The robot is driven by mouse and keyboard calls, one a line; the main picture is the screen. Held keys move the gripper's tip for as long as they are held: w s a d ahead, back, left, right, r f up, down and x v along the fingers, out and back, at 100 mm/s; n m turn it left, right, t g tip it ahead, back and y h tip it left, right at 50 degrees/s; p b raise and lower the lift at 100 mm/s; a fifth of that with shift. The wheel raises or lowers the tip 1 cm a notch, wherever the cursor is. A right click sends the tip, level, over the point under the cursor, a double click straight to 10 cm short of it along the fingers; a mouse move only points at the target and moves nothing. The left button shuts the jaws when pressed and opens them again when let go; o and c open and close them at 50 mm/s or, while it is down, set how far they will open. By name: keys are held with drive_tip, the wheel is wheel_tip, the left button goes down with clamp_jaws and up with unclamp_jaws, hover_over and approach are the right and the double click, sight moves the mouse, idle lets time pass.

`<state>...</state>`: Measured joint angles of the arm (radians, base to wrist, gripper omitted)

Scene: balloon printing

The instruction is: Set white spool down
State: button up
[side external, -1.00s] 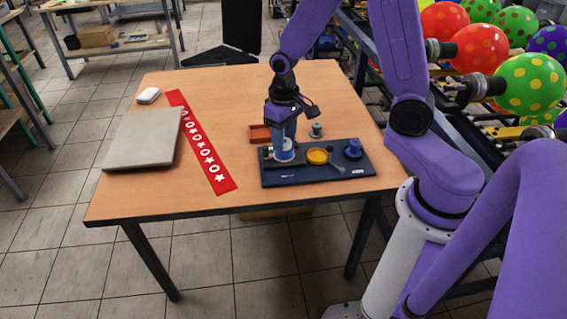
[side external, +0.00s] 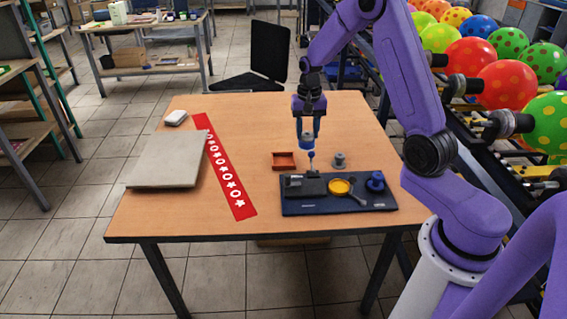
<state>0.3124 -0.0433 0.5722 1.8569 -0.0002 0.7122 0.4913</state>
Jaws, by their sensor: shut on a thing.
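My gripper (side external: 307,143) points down above the table, behind the dark blue tray. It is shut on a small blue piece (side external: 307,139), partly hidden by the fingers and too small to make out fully. No clearly white spool can be made out. The dark blue tray (side external: 300,209) bears a dark block (side external: 305,187), a yellow round dish (side external: 340,187) and a blue spool (side external: 375,181). A blue knob on a thin stem (side external: 311,155) stands just below my gripper.
A small red-orange box (side external: 284,161) sits left of my gripper. The back of the table (side external: 255,115) is clear. Balloons on a rack stand at right.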

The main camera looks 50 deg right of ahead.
drive_tip(key=shift+w+d+f, duration=0.2)
drive_tip(key=shift+w+d, duration=0.25)
drive_tip(key=shift+w, duration=0.05)
drive_tip(key=shift+w+d+f, duration=0.6)
drive_tip(key=shift+w+f, duration=1.5)
drive_tip(key=shift+w+d+f, duration=0.65)
drive_tip(key=shift+w+f, duration=1.45)
drive_tip(key=shift+w+d+f, duration=0.6)
drive_tip(key=shift+w+f, duration=1.5)
drive_tip(key=shift+f, duration=0.6)
drive_tip(key=o, duration=0.9)
